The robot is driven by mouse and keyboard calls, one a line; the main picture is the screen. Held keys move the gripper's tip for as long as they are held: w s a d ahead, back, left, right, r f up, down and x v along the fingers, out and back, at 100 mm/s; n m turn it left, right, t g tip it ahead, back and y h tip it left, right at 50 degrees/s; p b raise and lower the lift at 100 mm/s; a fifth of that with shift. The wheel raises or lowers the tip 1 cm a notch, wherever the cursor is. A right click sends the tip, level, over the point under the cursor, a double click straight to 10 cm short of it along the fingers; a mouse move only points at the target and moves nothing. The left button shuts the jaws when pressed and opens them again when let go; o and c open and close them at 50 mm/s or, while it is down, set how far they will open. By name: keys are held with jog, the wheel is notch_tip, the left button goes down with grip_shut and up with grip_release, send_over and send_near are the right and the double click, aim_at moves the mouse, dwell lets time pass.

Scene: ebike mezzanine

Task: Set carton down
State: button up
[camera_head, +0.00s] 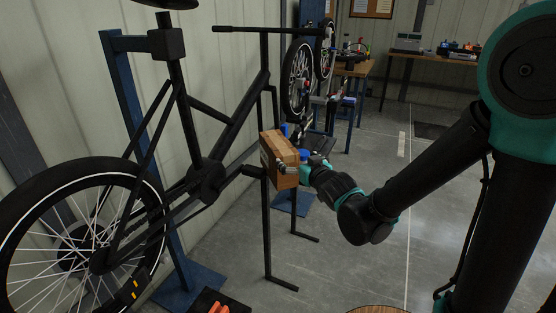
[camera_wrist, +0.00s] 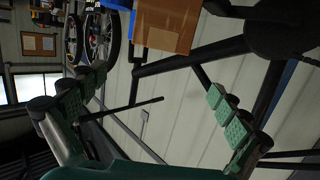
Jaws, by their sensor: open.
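The carton (camera_head: 278,158) is a brown box beside the black bike frame, near the middle of the head view. In the wrist view, the carton (camera_wrist: 166,24) shows at the top, beyond my fingertips. My gripper (camera_head: 298,165) is at the carton's right side in the head view, and a finger overlaps the box there. In the wrist view, my gripper (camera_wrist: 155,82) has its green-padded fingers spread wide, with no carton between the pads. What bears the carton is hidden, and I cannot tell whether a finger touches it.
A black bike (camera_head: 205,175) hangs on a blue stand (camera_head: 180,235) at the left. Black stand legs (camera_head: 267,235) rise just below the carton. A workbench (camera_head: 355,72) and wheels (camera_head: 297,80) stand behind. The grey floor (camera_head: 350,255) at the front right is mostly clear.

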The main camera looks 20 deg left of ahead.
aim_at(280, 144)
jog(key=x, duration=1.7)
jog(key=shift+w+a+r, duration=0.1)
jog(key=c, duration=1.8)
jog(key=shift+c, duration=0.6)
jog(key=shift+r, duration=0.1)
